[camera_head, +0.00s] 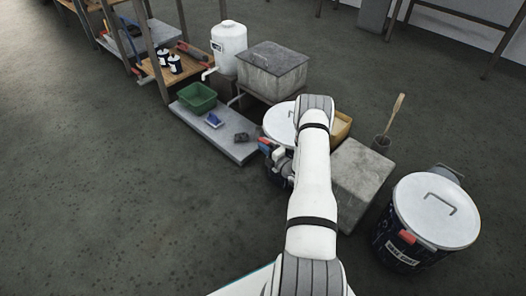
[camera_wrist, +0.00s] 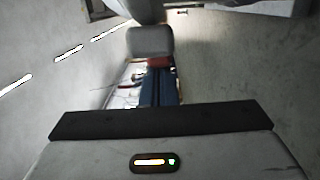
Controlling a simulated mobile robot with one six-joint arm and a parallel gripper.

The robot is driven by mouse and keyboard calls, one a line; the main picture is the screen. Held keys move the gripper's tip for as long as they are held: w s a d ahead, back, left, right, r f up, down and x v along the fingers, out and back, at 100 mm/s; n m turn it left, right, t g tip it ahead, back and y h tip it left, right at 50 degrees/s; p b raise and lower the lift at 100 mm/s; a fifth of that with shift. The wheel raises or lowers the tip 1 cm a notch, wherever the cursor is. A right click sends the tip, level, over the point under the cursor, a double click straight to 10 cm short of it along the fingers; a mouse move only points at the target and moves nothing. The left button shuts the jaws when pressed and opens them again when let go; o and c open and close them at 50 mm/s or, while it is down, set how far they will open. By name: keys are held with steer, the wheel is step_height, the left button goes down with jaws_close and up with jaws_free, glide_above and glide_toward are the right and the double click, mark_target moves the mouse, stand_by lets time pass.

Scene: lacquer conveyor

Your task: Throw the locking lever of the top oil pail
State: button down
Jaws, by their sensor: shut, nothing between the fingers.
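A dark pail with a white lid (camera_head: 278,119) stands behind my arm near the middle of the head view. My arm hides much of its lid and body. A small red part (camera_head: 263,141) shows at its left side, close to my gripper (camera_head: 279,157). My gripper is shut and empty beside this pail; whether it touches the red part I cannot tell. In the wrist view, a red piece (camera_wrist: 160,62) and a dark blue surface show just beyond the gripper body. The lever's position is not clear.
A second dark pail with a white lid (camera_head: 437,207) and red lever grip (camera_head: 408,237) stands at right. A concrete block (camera_head: 361,171) stands between the pails. A grey slab (camera_head: 220,133) bears a green bin (camera_head: 197,98). Open floor lies at left.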

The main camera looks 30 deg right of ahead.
steer(key=shift+w+d, duration=0.15)
steer(key=shift+w, duration=0.1)
steer(key=s+a+p, duration=0.2)
steer(key=s+p, duration=0.2)
steer(key=s, duration=0.7)
steer(key=shift+s, duration=0.3)
